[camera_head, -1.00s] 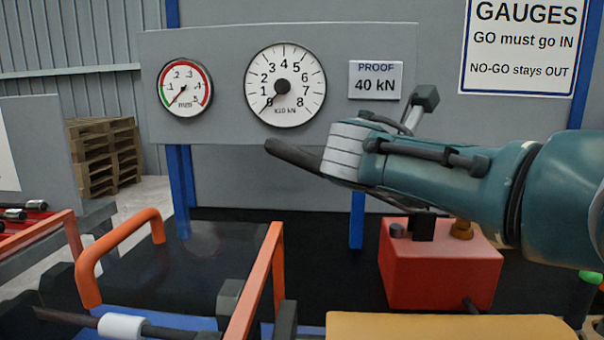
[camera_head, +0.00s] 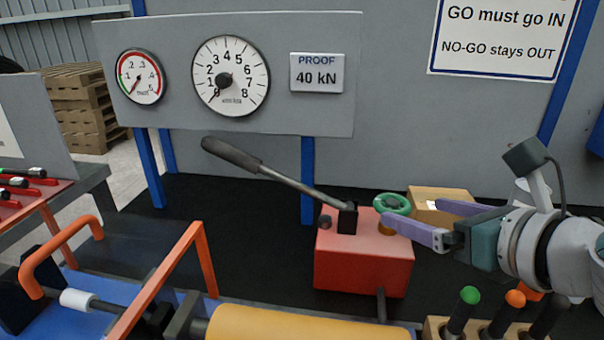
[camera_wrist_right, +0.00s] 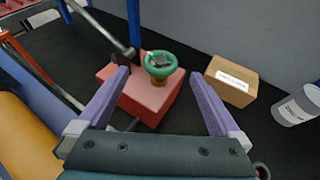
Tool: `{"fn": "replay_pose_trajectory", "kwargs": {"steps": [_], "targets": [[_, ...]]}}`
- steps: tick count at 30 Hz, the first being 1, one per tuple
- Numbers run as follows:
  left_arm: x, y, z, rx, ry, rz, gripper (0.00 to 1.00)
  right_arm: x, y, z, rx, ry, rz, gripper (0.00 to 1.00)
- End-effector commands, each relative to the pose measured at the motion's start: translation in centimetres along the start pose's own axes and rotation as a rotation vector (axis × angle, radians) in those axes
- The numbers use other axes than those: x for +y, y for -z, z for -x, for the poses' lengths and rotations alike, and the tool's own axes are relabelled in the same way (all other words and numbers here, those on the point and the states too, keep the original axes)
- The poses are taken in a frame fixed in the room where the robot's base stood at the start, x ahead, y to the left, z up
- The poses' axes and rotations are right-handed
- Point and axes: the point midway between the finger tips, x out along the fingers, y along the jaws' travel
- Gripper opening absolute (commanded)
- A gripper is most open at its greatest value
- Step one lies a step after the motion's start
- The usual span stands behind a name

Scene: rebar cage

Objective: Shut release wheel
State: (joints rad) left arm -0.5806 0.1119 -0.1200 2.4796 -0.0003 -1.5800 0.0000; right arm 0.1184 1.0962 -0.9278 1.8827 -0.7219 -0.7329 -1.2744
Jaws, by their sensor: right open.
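The release wheel (camera_head: 392,206) is a small green ring on a brass stem on top of the red pump block (camera_head: 362,264). In the right wrist view the wheel (camera_wrist_right: 160,64) lies ahead of and between my two purple fingers. My right gripper (camera_head: 445,222) is open, with its fingers level with the wheel and just to its right in the head view. I see nothing held between the fingers, and the wheel appears beyond the fingertips. My left gripper is not in view.
A pump lever (camera_head: 270,172) with a dark grip rises leftward from the block. A cardboard box (camera_head: 440,204) stands behind the right gripper. Coloured-handled tools (camera_head: 466,305) stand in front. A yellow cylinder (camera_head: 300,322) and orange frame (camera_head: 165,275) lie front left. Gauges (camera_head: 231,76) hang behind.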

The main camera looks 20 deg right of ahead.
Motion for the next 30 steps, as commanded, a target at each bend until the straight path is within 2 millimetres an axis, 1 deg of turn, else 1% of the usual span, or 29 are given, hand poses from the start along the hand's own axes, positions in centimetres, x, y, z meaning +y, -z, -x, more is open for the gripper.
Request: {"fn": "replay_pose_trajectory", "kwargs": {"steps": [1, 6, 9, 12, 16, 23, 24, 30], "targets": [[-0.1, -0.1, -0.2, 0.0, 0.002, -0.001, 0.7, 0.0, 0.0, -1.1, -0.004, 0.003, -0.003, 1.0], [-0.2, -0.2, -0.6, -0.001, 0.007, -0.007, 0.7, -0.1, 0.0, -4.3, -0.005, 0.005, -0.003, 1.0], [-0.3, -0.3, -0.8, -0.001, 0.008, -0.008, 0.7, -0.1, 0.0, -5.8, -0.004, 0.004, -0.001, 1.0], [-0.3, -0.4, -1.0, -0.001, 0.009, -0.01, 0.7, -0.1, 0.0, -6.7, -0.003, 0.005, -0.001, 1.0], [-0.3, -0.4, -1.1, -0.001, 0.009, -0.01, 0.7, -0.1, -0.1, -7.3, -0.003, 0.003, -0.001, 1.0], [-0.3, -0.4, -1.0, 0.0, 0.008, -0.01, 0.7, -0.1, -0.1, -7.4, -0.002, 0.004, -0.001, 1.0], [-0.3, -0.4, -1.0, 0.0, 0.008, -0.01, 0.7, -0.1, -0.1, -7.4, -0.002, 0.004, -0.001, 0.99], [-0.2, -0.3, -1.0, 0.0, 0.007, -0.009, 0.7, -0.1, -0.1, -7.4, -0.002, 0.004, -0.001, 0.76]]}}
